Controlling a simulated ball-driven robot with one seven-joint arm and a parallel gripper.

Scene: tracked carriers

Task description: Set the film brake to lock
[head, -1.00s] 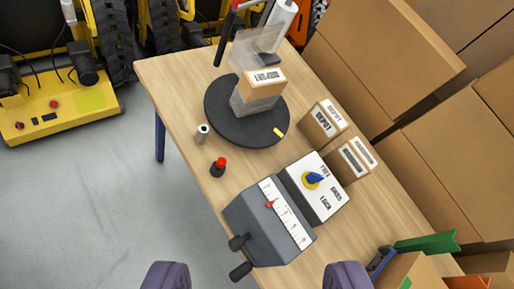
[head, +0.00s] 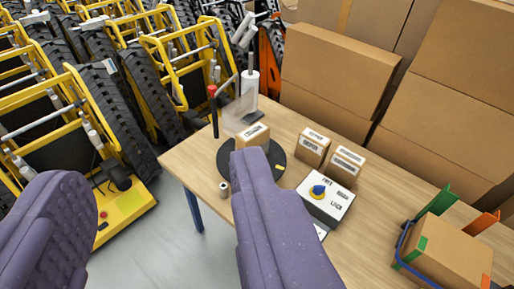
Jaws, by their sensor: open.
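The film brake (head: 326,207) is a white-topped box on the wooden table, right of my right finger. Its blue knob (head: 319,190) sits on a yellow disc, with labels around it; LOCK is printed on the near right side. Which label the knob points at is too small to tell. My gripper (head: 158,170) is open and empty, its two purple fingers wide apart in the foreground. The right finger overlaps the table in the picture and hides most of the grey scale box beside the brake. Neither finger appears to touch the knob.
A black turntable (head: 279,177) carries a wrapped carton (head: 252,136). Two small cartons (head: 312,148) stand behind the brake. A small cylinder (head: 224,189) is near the table's left edge. A strapped carton (head: 448,250) is at lower right. Yellow tracked carriers (head: 125,205) stand left.

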